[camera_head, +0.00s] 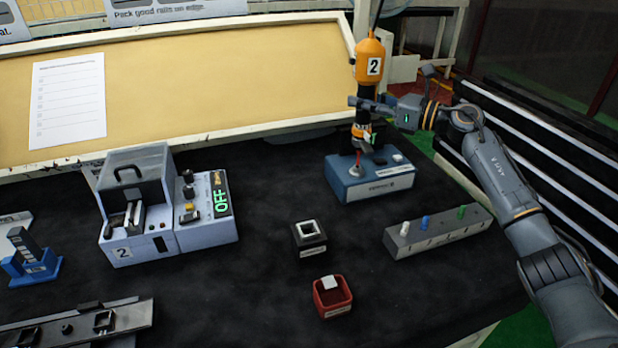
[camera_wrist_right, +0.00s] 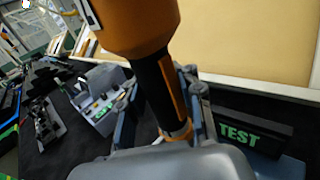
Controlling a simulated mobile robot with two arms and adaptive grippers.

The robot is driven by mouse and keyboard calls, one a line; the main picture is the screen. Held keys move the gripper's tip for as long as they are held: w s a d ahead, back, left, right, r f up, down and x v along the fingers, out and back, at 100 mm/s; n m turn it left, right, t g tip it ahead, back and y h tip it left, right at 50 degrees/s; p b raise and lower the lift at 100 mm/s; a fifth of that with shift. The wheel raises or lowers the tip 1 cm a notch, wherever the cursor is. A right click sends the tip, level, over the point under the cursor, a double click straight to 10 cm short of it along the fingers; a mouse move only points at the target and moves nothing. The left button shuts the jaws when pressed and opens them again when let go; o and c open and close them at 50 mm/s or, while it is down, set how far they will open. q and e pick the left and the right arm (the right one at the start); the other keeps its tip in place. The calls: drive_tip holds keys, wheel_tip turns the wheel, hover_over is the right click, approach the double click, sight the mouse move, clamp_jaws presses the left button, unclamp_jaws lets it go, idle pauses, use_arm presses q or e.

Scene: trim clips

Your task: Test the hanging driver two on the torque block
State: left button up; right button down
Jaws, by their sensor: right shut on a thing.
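The orange driver (camera_head: 369,58) marked 2 hangs upright at the back right of the table. My right gripper (camera_head: 366,104) is shut around its dark lower body. In the right wrist view the driver (camera_wrist_right: 140,25) stands between the gripper's fingers (camera_wrist_right: 165,112). The torque block (camera_head: 372,187) is a blue box directly below. The driver's lower end is over the block's left part, at a small red-and-metal post; I cannot tell whether they touch. In the right wrist view a dark panel (camera_wrist_right: 262,132) reads TEST in green. My left gripper is not in view.
A grey machine (camera_head: 150,240) marked 2, its display reading OFF, stands left. A black holder (camera_head: 309,241) and a red bin (camera_head: 332,297) sit mid-table. A grey strip (camera_head: 440,232) with coloured pegs lies front right, near my right arm. Dark table is clear between them.

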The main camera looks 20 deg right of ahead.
sight(366, 78)
drive_tip(key=shift+f+b, duration=0.65)
idle(0.6)
drive_tip(key=shift+s+a+f, duration=0.1)
drive_tip(key=shift+f, duration=0.15)
idle(0.9)
drive_tip(key=shift+r+p, duration=0.65)
drive_tip(key=shift+r, duration=0.5)
drive_tip(key=shift+r+p, duration=1.1)
drive_tip(key=shift+r, duration=1.05)
drive_tip(key=shift+r, duration=0.1)
